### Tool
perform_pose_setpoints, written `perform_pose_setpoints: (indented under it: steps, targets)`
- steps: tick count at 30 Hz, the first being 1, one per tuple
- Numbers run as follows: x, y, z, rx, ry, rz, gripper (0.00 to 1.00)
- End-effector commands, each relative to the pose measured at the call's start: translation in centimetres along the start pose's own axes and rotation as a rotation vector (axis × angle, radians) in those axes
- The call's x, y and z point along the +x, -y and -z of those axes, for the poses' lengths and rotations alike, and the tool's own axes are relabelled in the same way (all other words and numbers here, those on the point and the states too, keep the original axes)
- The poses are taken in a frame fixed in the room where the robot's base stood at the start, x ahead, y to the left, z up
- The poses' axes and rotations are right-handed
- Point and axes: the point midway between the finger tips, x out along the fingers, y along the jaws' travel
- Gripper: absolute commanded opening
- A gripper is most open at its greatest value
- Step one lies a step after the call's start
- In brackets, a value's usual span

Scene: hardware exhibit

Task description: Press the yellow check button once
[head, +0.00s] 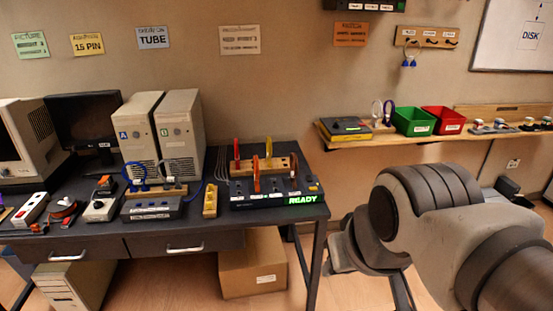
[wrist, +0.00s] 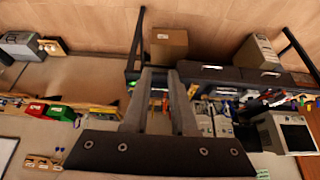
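A dark control panel (head: 262,203) with a green READY display (head: 303,199) stands on the right end of the dark desk. A small yellow piece (head: 313,186) sits at the panel's right end; it looks like the yellow check button, but its label is too small to read. Several upright coloured pieces stand on a wooden rack behind the panel's front. My gripper (wrist: 160,72) shows in the wrist view with its two fingers apart and nothing between them. It is away from the panel, and the fingers partly cover the desk there. The head view does not show my gripper.
The dark desk (head: 262,222) also holds two computer towers, monitors and small devices. A wooden shelf (head: 400,138) on the right carries a yellow-and-black device (head: 346,128), a green bin (head: 413,121) and a red bin (head: 444,120). A cardboard box (head: 252,264) stands under the desk.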

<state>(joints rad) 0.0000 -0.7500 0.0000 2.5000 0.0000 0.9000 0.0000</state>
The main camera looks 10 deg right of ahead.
Motion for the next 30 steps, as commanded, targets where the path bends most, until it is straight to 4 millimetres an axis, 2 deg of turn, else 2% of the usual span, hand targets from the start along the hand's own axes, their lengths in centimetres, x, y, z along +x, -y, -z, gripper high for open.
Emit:
perform_pose_setpoints:
  steps: [1,3,4,30]
  targets:
    - [0.0,0.0,0.0,0.0,0.0,0.0,0.14]
    - [0.0,0.0,0.0,0.0,0.0,0.0,0.01]
    - [0.0,0.0,0.0,0.0,0.0,0.0,0.0]
    - [0.0,0.0,0.0,0.0,0.0,0.0,0.0]
